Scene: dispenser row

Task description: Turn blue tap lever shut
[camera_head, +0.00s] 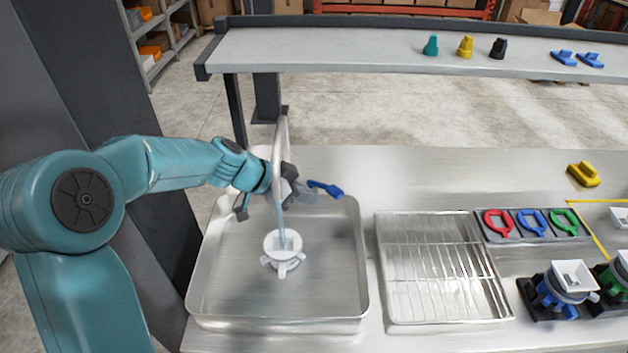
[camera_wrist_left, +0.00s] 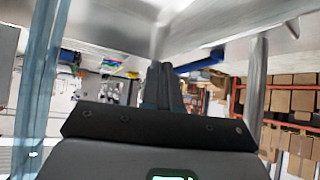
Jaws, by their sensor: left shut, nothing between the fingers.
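The blue tap lever (camera_head: 325,189) sticks out to the right of the metal tap (camera_head: 281,140) above the sink basin. A bluish stream of water (camera_head: 282,225) runs down onto a white part with several stubby arms (camera_head: 283,246) in the basin. My left gripper (camera_head: 301,191) is shut and empty beside the tap, just left of the lever; its tips are partly hidden. In the left wrist view, the shut fingers (camera_wrist_left: 164,82) point towards the blue lever (camera_wrist_left: 200,62), which lies just beyond and to the right. I cannot tell whether they touch. My right gripper is out of view.
The steel basin (camera_head: 210,285) lies under the tap. A wire rack tray (camera_head: 384,275) stands to its right. Beyond are a holder with red, blue and green rings (camera_head: 531,238) and dispenser parts (camera_head: 567,283). A raised shelf (camera_head: 330,50) spans the back.

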